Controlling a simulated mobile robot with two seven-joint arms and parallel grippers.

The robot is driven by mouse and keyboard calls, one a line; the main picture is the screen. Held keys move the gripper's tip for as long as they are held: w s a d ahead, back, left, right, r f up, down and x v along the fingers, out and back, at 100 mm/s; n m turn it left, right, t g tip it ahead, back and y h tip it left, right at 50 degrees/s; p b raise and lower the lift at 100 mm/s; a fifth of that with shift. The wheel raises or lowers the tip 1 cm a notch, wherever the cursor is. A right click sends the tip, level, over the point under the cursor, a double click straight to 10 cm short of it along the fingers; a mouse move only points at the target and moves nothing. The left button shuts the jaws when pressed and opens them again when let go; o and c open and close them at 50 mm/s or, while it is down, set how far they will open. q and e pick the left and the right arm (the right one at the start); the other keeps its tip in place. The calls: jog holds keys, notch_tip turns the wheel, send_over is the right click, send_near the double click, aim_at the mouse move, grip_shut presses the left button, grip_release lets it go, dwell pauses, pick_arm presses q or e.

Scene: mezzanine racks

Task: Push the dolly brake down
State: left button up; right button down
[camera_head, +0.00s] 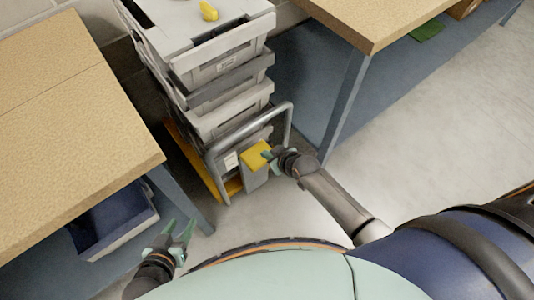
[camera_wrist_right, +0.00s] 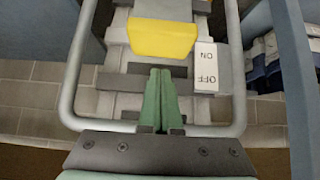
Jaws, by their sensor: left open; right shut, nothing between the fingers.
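The yellow brake pedal (camera_head: 255,155) is on the front of the dolly, inside its grey tube handle (camera_head: 215,150). In the right wrist view the yellow pedal (camera_wrist_right: 162,38) sits just beyond my fingertips, beside a white label (camera_wrist_right: 206,68) reading ON and OFF. My right gripper (camera_head: 270,155) is shut and empty, close to the pedal; in the wrist view the right gripper (camera_wrist_right: 160,75) points at the pedal's lower edge. I cannot tell whether they touch. My left gripper (camera_head: 178,232) is open and empty, low at the left, away from the dolly.
Grey crates (camera_head: 225,65) are stacked on the dolly, with a small yellow object (camera_head: 209,10) on top. Wooden-topped tables (camera_head: 80,130) (camera_head: 375,20) stand on both sides, with a blue bin (camera_head: 112,220) under the left one. The floor (camera_head: 400,125) at right is clear.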

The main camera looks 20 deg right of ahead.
pick_arm(q)
notch_tip(320, 180, up, 2)
jog(key=p, duration=0.2)
jog(key=shift+s+a+p, duration=0.1)
jog(key=shift+a+p, duration=0.05)
jog(key=shift+p, duration=0.2)
pick_arm(e)
jog(key=v, duration=0.9)
pick_arm(q)
jog(key=shift+r, duration=0.1)
